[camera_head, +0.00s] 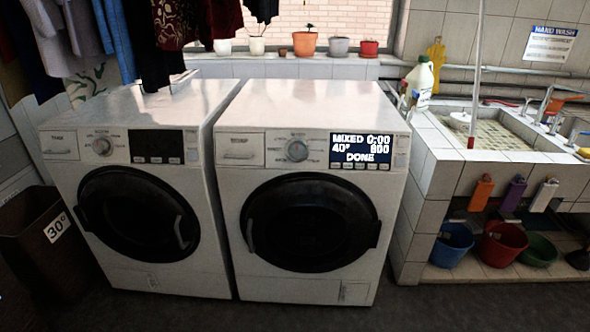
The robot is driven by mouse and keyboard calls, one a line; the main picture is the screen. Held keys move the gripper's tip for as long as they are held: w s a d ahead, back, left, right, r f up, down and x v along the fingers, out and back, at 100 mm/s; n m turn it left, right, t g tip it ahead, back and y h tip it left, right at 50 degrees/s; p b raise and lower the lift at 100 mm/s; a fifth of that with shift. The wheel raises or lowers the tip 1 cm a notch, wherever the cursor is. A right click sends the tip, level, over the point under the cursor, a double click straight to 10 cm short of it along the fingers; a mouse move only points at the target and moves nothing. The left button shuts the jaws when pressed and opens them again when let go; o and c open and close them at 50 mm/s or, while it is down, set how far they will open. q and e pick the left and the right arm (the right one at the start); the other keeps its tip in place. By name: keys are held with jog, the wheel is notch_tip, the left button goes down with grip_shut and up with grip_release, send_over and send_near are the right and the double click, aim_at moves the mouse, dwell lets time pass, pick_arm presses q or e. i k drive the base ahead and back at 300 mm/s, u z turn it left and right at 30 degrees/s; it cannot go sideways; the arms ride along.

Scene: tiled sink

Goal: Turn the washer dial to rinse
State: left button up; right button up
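Two white front-loading washers stand side by side. The right washer (230,178) has a round dial (297,150) at the middle of its control panel. Its lit display (361,150) reads "MIXED 0:00", "40°", "800" and "DONE". Its dark round door (308,222) looks shut. The left washer (213,250) has a similar dial (103,146) and a dark, unlit display (157,146). The small print around both dials is too blurred to read. Neither of my grippers shows in the head view.
A tiled sink (440,160) stands right of the washers, with a white jug (420,82) on its edge. Colored tubs (505,243) sit below. A dark bin (35,238) marked 30° stands at left. Clothes (160,30) hang above the left washer. The floor in front is clear.

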aim_at(297, 150)
jog(key=z, duration=0.05)
jog(key=k, duration=0.75)
jog(key=u, duration=0.9)
jog(key=i, duration=1.95)
jog(key=z, duration=0.9)
